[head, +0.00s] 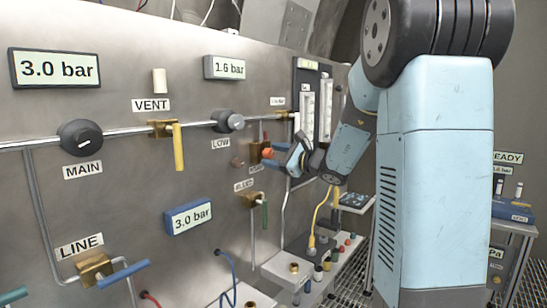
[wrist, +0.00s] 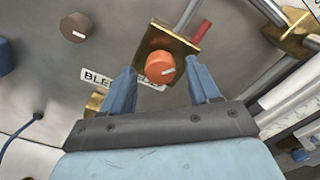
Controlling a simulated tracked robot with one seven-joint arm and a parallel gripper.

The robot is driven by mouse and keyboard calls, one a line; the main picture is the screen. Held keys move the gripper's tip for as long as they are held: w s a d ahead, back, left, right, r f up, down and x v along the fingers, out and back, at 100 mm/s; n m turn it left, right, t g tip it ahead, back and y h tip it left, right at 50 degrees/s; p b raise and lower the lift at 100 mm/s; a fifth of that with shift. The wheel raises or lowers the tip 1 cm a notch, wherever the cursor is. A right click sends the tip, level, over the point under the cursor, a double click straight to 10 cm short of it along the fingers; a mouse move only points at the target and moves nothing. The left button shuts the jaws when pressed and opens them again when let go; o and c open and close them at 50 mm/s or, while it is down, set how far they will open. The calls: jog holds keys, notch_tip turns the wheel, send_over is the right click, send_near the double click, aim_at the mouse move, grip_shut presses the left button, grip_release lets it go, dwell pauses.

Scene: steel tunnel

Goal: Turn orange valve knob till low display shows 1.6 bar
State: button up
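The orange valve knob (wrist: 160,66) sits on a brass block (wrist: 185,42) in the wrist view, with a pale pointer mark on its face. It also shows small in the head view (head: 268,153). My gripper (wrist: 164,80) is open, its two blue fingers on either side of the knob and a little below it in the picture, with gaps on both sides. In the head view my gripper (head: 283,156) is at the panel beside the knob. The low display (head: 228,67) reads 1.6 bar, above the grey LOW knob (head: 229,121).
The MAIN knob (head: 80,138) and a 3.0 bar display (head: 55,69) are at the left. Another display (head: 189,217) reads 3.0 bar. A yellow vent lever (head: 178,147) and a green bleed lever (head: 265,214) stick out nearby. A brown knob (wrist: 75,27) sits near the orange one.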

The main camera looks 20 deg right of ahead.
jog(key=c, duration=1)
jog(key=shift+f+m, duration=0.15)
jog(key=shift+m, duration=0.95)
jog(key=o, duration=1)
jog(key=shift+o, duration=0.2)
jog(key=v, duration=1.3)
jog(key=shift+s+d, duration=0.25)
jog(key=shift+s, duration=0.1)
